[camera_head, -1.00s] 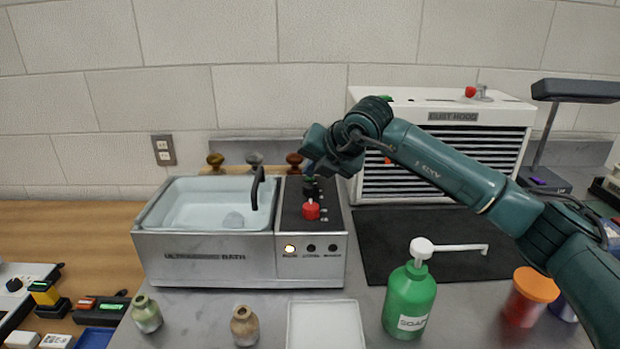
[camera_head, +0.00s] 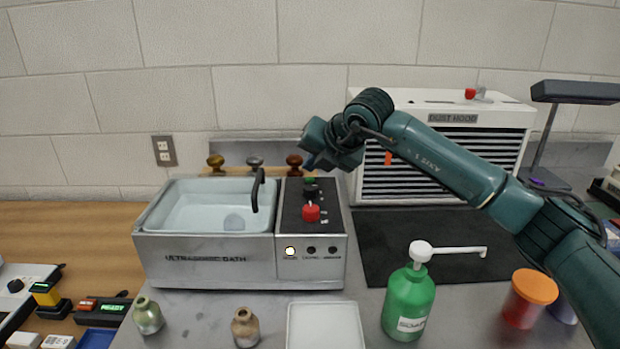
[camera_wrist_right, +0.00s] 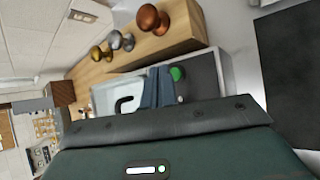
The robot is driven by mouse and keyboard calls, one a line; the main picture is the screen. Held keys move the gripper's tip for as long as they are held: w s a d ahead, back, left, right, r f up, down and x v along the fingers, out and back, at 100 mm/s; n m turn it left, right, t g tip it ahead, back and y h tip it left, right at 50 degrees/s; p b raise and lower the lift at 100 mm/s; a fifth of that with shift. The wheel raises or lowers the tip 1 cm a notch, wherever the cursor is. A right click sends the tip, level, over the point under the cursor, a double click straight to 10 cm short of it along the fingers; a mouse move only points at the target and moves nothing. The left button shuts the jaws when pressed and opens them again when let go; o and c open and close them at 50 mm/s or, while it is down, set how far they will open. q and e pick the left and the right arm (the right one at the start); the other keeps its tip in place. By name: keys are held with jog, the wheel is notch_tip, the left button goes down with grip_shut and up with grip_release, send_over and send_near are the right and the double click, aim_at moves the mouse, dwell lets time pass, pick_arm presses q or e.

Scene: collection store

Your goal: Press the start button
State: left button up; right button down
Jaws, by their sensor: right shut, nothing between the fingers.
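The ultrasonic bath (camera_head: 205,258) stands on the grey bench, with a dark control panel on its right side. On the panel are a green button (camera_head: 309,180) at the far end, a black knob (camera_head: 311,190) and a red button (camera_head: 311,212) nearer the front. No label reading start is legible. My right gripper (camera_head: 311,165) is shut and empty, just above the far end of the panel. The right wrist view shows its fingers (camera_wrist_right: 158,86) beside the green button (camera_wrist_right: 177,74), apparently apart from it. My left gripper is not in view.
The dust hood (camera_head: 450,102) is at the right. A green soap bottle (camera_head: 408,303), white tray (camera_head: 325,328) and small jars (camera_head: 245,327) stand in front.

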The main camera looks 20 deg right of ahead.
jog(key=shift+r+p, duration=1.15)
jog(key=shift+r, duration=1.3)
